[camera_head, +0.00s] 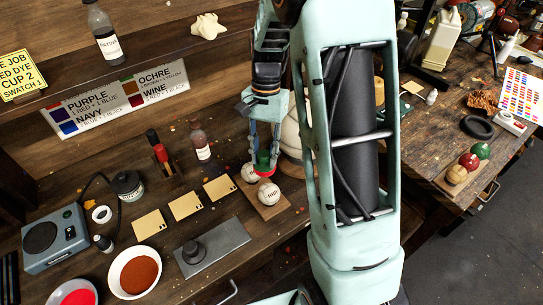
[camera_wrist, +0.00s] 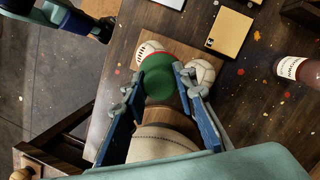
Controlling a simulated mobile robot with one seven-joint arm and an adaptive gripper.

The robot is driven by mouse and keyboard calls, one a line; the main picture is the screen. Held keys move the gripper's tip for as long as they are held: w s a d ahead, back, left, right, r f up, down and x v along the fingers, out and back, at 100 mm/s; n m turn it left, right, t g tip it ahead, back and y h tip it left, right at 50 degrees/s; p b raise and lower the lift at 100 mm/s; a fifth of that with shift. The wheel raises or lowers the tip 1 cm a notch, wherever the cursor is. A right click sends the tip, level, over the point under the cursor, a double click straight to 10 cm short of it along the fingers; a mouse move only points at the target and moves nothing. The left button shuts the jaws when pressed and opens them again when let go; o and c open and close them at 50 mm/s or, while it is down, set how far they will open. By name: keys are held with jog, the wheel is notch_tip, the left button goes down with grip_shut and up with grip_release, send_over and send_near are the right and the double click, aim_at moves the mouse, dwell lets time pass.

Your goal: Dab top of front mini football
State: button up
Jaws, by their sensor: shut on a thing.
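My gripper (camera_head: 264,150) points down and is shut on a green, round-topped tool (camera_head: 263,162) with a red underside. In the wrist view the green tool (camera_wrist: 158,80) sits between the two blue fingers. The front mini football (camera_head: 268,193), white with dark lettering, rests on a small wooden board (camera_head: 282,210). The tool is just above it and slightly behind its middle; I cannot tell whether they touch. In the wrist view this ball (camera_wrist: 150,48) is partly hidden by the tool. A second white ball (camera_head: 249,173) sits behind it on the left.
A large cream ball (camera_wrist: 162,145) stands close behind the gripper. Bowls of brown (camera_head: 141,273) and red (camera_head: 76,296) stand at the front left.

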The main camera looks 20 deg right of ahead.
aim_at(269, 175)
jog(key=m, duration=0.1)
jog(key=s+m, duration=0.1)
jog(key=shift+d+r+m+t, duration=0.1)
jog(key=shift+r+m+t, duration=0.25)
jog(key=shift+m+t, duration=0.05)
jog(key=m, duration=0.3)
jog(key=s+r+m+t, duration=0.1)
jog(key=shift+y, duration=0.3)
jog(key=m, duration=0.2)
jog(key=s+m, duration=0.1)
jog(key=shift+r+m+t+b, duration=0.25)
jog(key=shift+m+t+b, duration=0.05)
jog(key=shift+t+b, duration=0.1)
jog(key=f+m+b, duration=0.1)
jog(key=f+b, duration=0.1)
jog(key=f+m+b, duration=0.1)
jog(key=f+b, duration=0.1)
jog(key=f+m+b, duration=0.1)
jog(key=b, duration=0.1)
jog(key=shift+s+f, duration=0.35)
jog(key=shift+f, duration=0.05)
jog(key=shift+f, duration=0.45)
jog(key=shift+r+p, duration=0.15)
jog(key=shift+p, duration=0.55)
dwell(3.0)
notch_tip(269, 175, up, 7)
jog(key=p, duration=0.6)
